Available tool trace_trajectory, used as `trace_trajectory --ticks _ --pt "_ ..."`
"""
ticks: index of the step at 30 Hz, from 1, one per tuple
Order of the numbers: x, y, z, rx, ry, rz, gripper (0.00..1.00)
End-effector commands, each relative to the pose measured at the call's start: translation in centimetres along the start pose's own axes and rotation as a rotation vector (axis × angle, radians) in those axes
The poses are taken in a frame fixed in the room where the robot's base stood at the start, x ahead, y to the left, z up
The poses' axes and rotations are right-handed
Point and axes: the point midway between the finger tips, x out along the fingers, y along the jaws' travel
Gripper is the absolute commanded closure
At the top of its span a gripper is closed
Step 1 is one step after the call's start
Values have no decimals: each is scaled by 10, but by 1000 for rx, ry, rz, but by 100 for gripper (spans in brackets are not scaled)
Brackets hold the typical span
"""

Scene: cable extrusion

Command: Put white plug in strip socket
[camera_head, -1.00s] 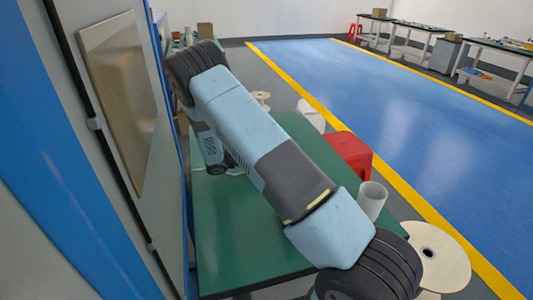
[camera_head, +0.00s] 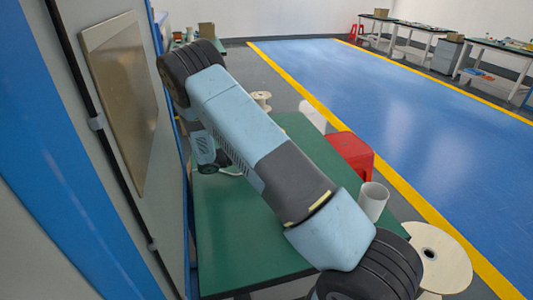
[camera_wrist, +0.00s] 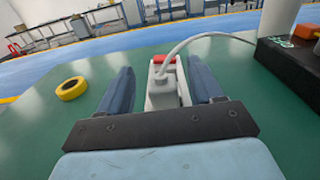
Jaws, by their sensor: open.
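In the wrist view, the white plug (camera_wrist: 162,88) stands between the two dark blue fingers of my gripper (camera_wrist: 160,66). Its pale cable (camera_wrist: 197,37) arches up and away to the right. The fingers are open, with a visible gap on each side of the plug. The white strip socket (camera_wrist: 157,70), with a red switch at its far end, lies on the green table under and behind the plug. The plug appears upright on the strip; how deep it sits cannot be told. In the head view my arm hides most of this, and part of the cable (camera_head: 230,171) shows on the table.
A yellow tape roll (camera_wrist: 71,88) lies on the green table (camera_wrist: 45,140) to the left. A black block (camera_wrist: 290,62) with a pale post stands at the right. In the head view, a cabinet panel (camera_head: 122,95) borders the table's left, and a white cylinder (camera_head: 372,202) stands at its right edge.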

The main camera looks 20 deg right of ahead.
Motion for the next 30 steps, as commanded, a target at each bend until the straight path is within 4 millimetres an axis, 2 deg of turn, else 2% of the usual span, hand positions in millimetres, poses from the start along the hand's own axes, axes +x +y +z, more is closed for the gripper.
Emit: trace_trajectory --ticks 3,6,10,17,30 --pt "-22 0 0 0 0 2 35" --pt "-33 0 0 1 -1 1 35" --pt "-38 -1 6 11 14 -11 35" --pt "-21 -14 42 83 134 -88 35" --pt "15 -60 118 283 418 -271 35"
